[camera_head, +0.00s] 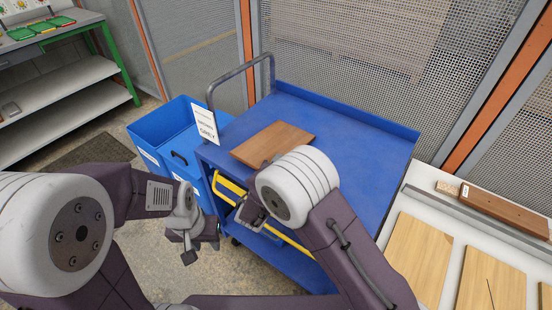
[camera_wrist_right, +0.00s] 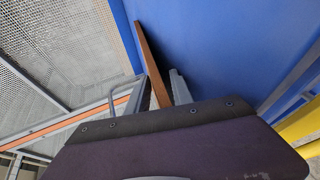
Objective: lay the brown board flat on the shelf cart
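The brown board (camera_head: 272,143) lies flat on the blue top of the shelf cart (camera_head: 345,150), near its left front edge. In the right wrist view the board (camera_wrist_right: 150,65) shows edge-on as a narrow strip over the blue surface. My right gripper (camera_head: 250,213) is at the board's near side, partly hidden by its own wrist. In the right wrist view a grey finger (camera_wrist_right: 180,88) stands beside the board with a dark gap between, so the gripper looks open around its edge. My left gripper (camera_head: 200,249) is open and empty, low in front of the blue bins.
Blue bins (camera_head: 165,130) stand left of the cart, by its grey handle (camera_head: 240,70) and white sign. A pale table (camera_head: 440,205) at the right holds light boards and a darker wood piece (camera_head: 505,212). Mesh fencing (camera_head: 350,45) closes the back. Much of the cart top is clear.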

